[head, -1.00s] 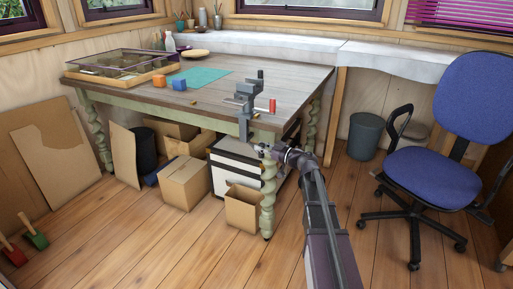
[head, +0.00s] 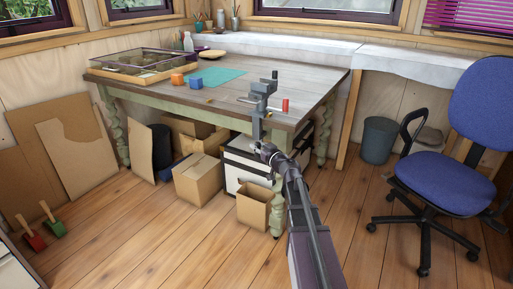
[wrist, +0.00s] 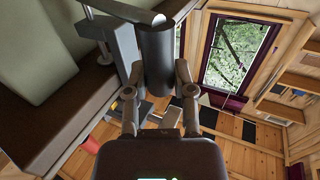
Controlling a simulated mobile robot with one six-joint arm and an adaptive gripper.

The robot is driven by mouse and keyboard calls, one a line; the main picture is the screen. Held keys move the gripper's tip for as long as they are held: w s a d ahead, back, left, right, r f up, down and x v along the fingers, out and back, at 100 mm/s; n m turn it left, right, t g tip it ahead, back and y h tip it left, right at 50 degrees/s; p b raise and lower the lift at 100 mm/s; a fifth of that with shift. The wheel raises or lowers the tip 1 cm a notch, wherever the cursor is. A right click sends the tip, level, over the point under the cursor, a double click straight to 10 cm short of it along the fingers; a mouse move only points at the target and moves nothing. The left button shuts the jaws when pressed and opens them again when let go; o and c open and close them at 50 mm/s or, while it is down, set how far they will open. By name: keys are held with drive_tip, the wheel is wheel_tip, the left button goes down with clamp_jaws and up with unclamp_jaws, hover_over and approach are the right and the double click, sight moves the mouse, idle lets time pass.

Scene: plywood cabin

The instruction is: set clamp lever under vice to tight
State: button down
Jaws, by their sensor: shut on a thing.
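My gripper (head: 266,149) is just under that post. In the wrist view my gripper (wrist: 159,80) is shut on a dark cylindrical piece, which appears to be the clamp lever (wrist: 157,52). A grey upright part (wrist: 118,42) of the clamp stands beside it. The head view is too small to show the lever's angle.
Cardboard boxes (head: 197,180) and a white drawer unit (head: 236,162) sit under the bench by a turned green leg (head: 277,210). A blue office chair (head: 445,180) stands at right. The floor left of my arm is mostly clear.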

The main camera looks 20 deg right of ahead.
drive_tip(key=shift+w+a, duration=0.75)
drive_tip(key=shift+a, duration=0.2)
drive_tip(key=shift+w+a, duration=0.75)
drive_tip(key=shift+a, duration=0.2)
drive_tip(key=shift+w, duration=0.1)
drive_tip(key=shift+c, duration=2.2)
unclamp_jaws()
drive_tip(key=v, duration=1.2)
